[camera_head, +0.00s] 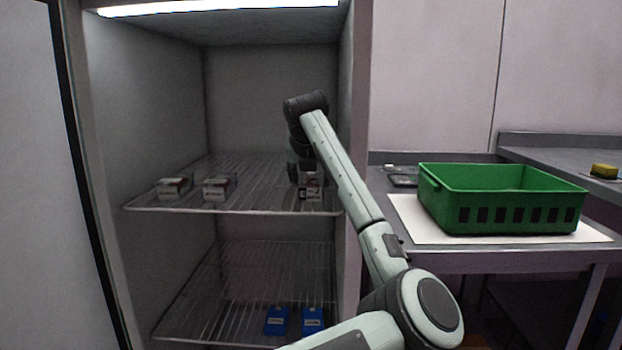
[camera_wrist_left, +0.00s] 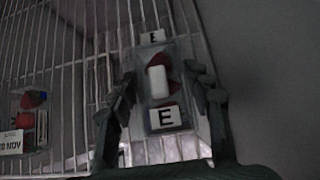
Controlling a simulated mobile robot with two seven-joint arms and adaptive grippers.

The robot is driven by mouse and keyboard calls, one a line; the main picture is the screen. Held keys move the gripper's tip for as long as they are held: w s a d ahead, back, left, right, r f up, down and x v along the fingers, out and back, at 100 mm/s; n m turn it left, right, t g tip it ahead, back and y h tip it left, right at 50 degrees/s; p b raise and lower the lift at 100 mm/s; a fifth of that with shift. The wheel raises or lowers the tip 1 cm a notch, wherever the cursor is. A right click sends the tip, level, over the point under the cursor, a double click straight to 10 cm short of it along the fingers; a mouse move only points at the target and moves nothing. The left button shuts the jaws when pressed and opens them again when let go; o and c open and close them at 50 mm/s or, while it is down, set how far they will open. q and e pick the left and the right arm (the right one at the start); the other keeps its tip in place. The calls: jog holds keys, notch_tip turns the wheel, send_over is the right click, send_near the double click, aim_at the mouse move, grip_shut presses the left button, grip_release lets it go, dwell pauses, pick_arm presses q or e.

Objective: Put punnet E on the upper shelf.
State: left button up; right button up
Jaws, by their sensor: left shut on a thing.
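Punnet E (camera_wrist_left: 183,117) is a small clear box with red berries, a white pad inside and "E" labels. My left gripper (camera_wrist_left: 160,95) has its fingers on both sides of it and is shut on it. In the head view punnet E (camera_head: 311,193) is at the right front of the upper shelf (camera_head: 250,205), under my left gripper (camera_head: 305,175). The shelf's wires show right below it in the wrist view; I cannot tell whether it touches them. My right gripper is not in view.
Two more punnets stand on the upper shelf's left part, a left one (camera_head: 174,187) and a right one (camera_head: 217,188). The lower shelf (camera_head: 230,290) holds two blue items (camera_head: 276,320). The cabinet's right wall is close to my gripper. A green crate (camera_head: 500,215) stands on the counter.

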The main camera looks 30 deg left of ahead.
pick_arm(q)
jog(key=o, duration=1.3)
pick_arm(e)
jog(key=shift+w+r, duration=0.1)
pick_arm(q)
jog(key=shift+r, duration=0.25)
jog(key=v, duration=1.2)
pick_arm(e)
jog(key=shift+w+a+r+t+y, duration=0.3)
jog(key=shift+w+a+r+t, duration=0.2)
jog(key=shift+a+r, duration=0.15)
